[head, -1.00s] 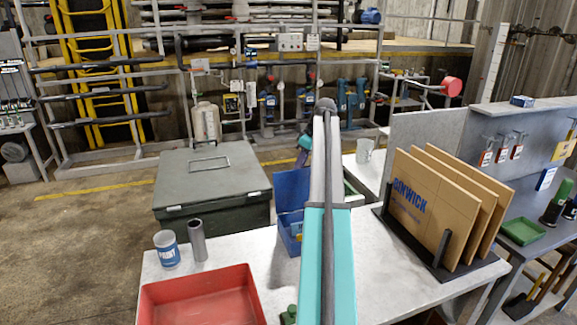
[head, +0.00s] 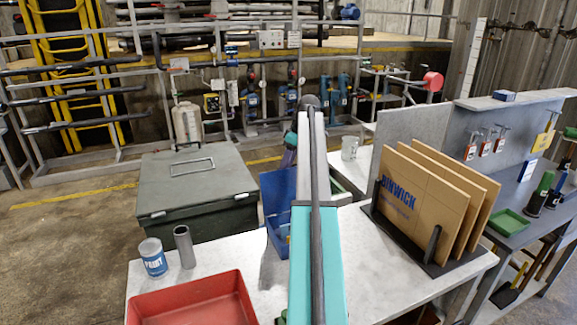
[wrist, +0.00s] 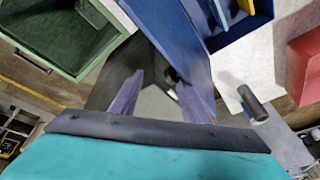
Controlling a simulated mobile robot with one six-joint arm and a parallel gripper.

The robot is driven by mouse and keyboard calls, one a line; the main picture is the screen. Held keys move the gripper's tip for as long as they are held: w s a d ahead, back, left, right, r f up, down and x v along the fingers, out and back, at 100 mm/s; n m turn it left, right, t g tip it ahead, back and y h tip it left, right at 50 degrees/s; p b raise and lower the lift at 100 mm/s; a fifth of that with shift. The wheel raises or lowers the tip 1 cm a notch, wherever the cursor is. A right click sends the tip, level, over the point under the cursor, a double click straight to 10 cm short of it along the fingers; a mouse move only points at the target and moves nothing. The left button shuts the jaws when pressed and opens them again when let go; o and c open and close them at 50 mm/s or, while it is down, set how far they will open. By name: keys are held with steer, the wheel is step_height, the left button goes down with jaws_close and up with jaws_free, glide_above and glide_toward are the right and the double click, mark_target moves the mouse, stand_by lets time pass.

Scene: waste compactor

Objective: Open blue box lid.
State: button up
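The blue box (head: 279,233) stands on the pale table just left of my arm, which hides part of it. Its blue lid (head: 276,192) stands raised, roughly upright at the back of the box. In the wrist view, the lid (wrist: 172,28) runs down toward the right finger, and the open box (wrist: 240,32) with small items inside lies to its right. My gripper (head: 289,162) is behind the lid's upper right edge. In the wrist view, my gripper (wrist: 160,97) has its purple fingers apart with nothing clearly held. The right finger overlaps the lid's lower end; I cannot tell if they touch.
A rack of cardboard sheets (head: 425,200) stands right. A large grey-green chest (head: 195,185) is behind. A green bin (wrist: 85,62) lies left of my gripper.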

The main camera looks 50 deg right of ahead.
steer(key=shift+s+f, duration=0.2)
steer(key=shift+f, duration=0.7)
steer(key=shift+r, duration=0.15)
steer(key=w+b+v, duration=0.1)
steer(key=b+v, duration=0.1)
steer(key=v, duration=1.3)
steer(key=shift+a+r, duration=0.25)
steer(key=shift+s, duration=0.15)
